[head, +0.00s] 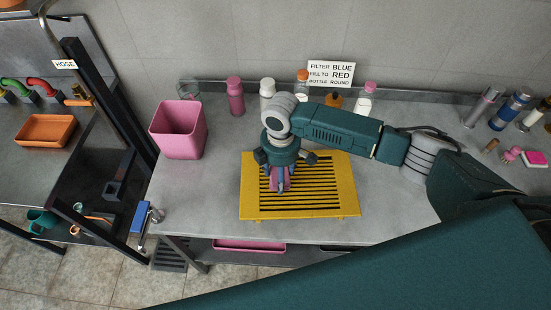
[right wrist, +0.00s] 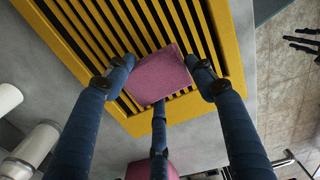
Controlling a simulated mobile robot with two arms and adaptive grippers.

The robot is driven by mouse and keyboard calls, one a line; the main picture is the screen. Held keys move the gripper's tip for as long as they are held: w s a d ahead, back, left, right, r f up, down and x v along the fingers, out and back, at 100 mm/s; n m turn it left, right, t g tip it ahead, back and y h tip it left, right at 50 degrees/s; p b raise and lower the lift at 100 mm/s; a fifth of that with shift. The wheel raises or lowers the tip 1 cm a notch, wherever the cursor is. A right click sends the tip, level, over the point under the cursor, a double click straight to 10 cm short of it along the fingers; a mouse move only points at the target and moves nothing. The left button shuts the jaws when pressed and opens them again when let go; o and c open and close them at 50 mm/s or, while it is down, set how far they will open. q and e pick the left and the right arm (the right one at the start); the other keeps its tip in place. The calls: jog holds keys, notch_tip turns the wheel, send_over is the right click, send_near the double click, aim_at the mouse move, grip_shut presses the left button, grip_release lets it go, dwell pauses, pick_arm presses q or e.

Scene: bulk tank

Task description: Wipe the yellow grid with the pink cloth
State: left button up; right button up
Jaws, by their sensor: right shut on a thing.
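The yellow grid (head: 335,188) is a slatted rack lying flat on the grey counter. My right gripper (head: 279,184) points down over its left half. It is shut on the pink cloth (head: 283,175), which is partly hidden by the fingers. In the right wrist view the folded pink cloth (right wrist: 160,76) sits between the blue fingers, over the bars of the yellow grid (right wrist: 236,60). I cannot tell whether the cloth touches the bars. My left gripper is not in view in the head view.
A pink bin (head: 178,135) stands on the counter left of the grid. Several bottles and a sign (head: 331,74) line the back wall. More bottles (head: 511,110) and a pink sponge-like block (head: 534,158) are at the right. Bare counter lies between bin and grid.

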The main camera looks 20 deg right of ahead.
jog(key=r+p, duration=0.2)
jog(key=r, duration=0.1)
jog(key=shift+s+d, duration=0.1)
jog(key=shift+d, duration=0.25)
jog(key=shift+r+p, duration=0.6)
jog(key=shift+p, duration=0.25)
jog(key=shift+a+r+p, duration=0.15)
jog(key=shift+r+p, duration=0.25)
jog(key=shift+r, duration=0.65)
